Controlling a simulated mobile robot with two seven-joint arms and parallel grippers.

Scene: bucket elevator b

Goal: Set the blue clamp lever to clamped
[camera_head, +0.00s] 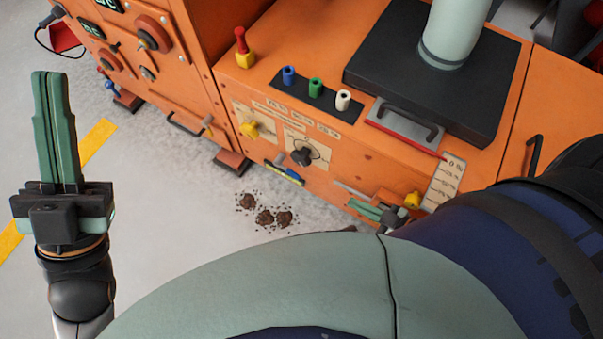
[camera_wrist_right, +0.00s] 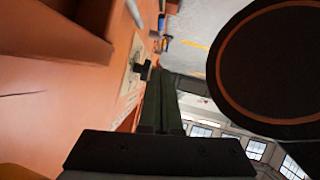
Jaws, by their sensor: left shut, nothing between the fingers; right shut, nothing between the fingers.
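A small blue and yellow piece (camera_head: 285,173) with a grey handle beside it sits low on the front of the orange machine (camera_head: 330,150). It is the likeliest clamp lever, but its setting is too small to read. A small blue part also shows at the top of the right wrist view (camera_wrist_right: 161,22). My right gripper (camera_head: 358,207) is shut and empty, close to the machine's front, to the right of the blue and yellow piece and apart from it. Its dark fingers also show in the right wrist view (camera_wrist_right: 157,80). My left gripper (camera_head: 55,130) is shut and empty, raised over the floor at the left.
A black knob (camera_head: 304,156) and a yellow knob (camera_head: 250,129) are on the front panel. Blue (camera_head: 289,75), green (camera_head: 316,87) and white (camera_head: 343,99) pegs stand on top. Brown clumps (camera_head: 265,216) lie on the floor. My arm covers the lower right.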

